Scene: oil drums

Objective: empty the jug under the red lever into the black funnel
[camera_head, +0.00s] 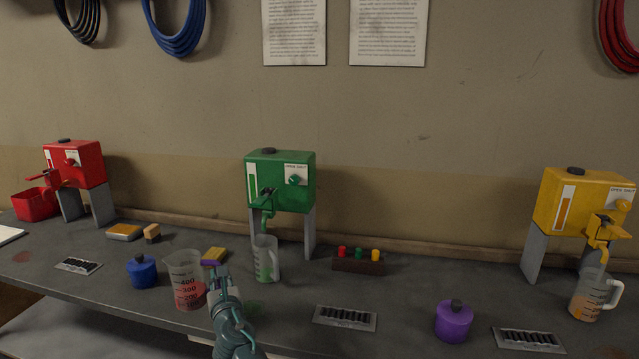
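A clear measuring jug (185,283) with red liquid in its lower part is upright left of the middle, well to the right of the red drum (76,163). My gripper (216,277) is at the jug's right side, where the handle is hidden, and appears shut on it. I cannot tell whether the jug's base touches the bench. The red lever (68,179) is on the red drum at the far left; no jug stands under it. No black funnel can be made out.
A blue canister (142,271) stands close left of the jug. A green-liquid jug (265,259) is under the green drum (281,181). At right are a purple canister (453,321) and another jug (590,294) under the yellow drum (578,199). Drain grates (345,317) lie along the bench.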

